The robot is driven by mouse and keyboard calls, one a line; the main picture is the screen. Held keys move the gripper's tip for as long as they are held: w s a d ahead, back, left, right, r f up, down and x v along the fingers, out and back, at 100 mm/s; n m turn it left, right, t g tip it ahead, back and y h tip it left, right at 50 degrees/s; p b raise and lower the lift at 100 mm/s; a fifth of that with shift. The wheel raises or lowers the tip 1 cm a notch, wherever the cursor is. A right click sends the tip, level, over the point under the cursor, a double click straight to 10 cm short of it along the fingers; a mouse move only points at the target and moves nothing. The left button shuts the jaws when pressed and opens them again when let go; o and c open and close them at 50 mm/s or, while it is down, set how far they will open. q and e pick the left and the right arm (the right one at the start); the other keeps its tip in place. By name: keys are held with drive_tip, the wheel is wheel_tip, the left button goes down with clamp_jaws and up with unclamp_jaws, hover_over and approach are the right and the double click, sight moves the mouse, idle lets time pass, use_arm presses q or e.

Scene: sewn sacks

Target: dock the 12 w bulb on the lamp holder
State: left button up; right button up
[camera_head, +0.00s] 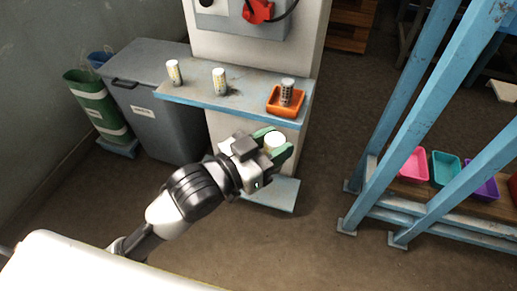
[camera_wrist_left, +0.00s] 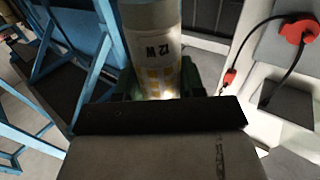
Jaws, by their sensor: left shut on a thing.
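My left gripper (camera_head: 274,143) is shut on a pale cylinder, the 12 W bulb (camera_head: 275,138), held in the air in front of the blue shelf. In the left wrist view the bulb (camera_wrist_left: 152,45) stands between the green fingers, with its "12 W" print upside down and yellow-orange squares below it. An orange tray (camera_head: 272,106) sits at the right end of the shelf with a dark-patterned, light-topped cylinder (camera_head: 287,92) standing in it. I cannot tell for certain which part is the lamp holder. My right gripper is not in view.
Two pale cylinders (camera_head: 174,72) (camera_head: 219,81) stand on the blue shelf (camera_head: 245,96), left of the tray. A red part with a black cable (camera_head: 258,11) is on the panel above. A grey bin (camera_head: 160,115) stands left; a blue rack (camera_head: 390,130) with coloured trays stands right.

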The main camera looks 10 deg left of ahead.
use_arm(q)
drive_tip(key=shift+w+d+f+m+g+h, duration=0.2)
drive_tip(key=shift+w+d+m+g+h, duration=0.1)
drive_tip(key=shift+d+m, duration=0.1)
drive_tip(key=w+d+f+m+g+h, duration=0.3)
drive_tip(key=f+m+g, duration=0.1)
drive_tip(key=g, duration=0.1)
drive_tip(key=shift+w+d+f+h, duration=0.2)
drive_tip(key=shift+h, duration=0.2)
drive_tip(key=shift+r+g, duration=0.1)
drive_tip(key=shift+g, duration=0.2)
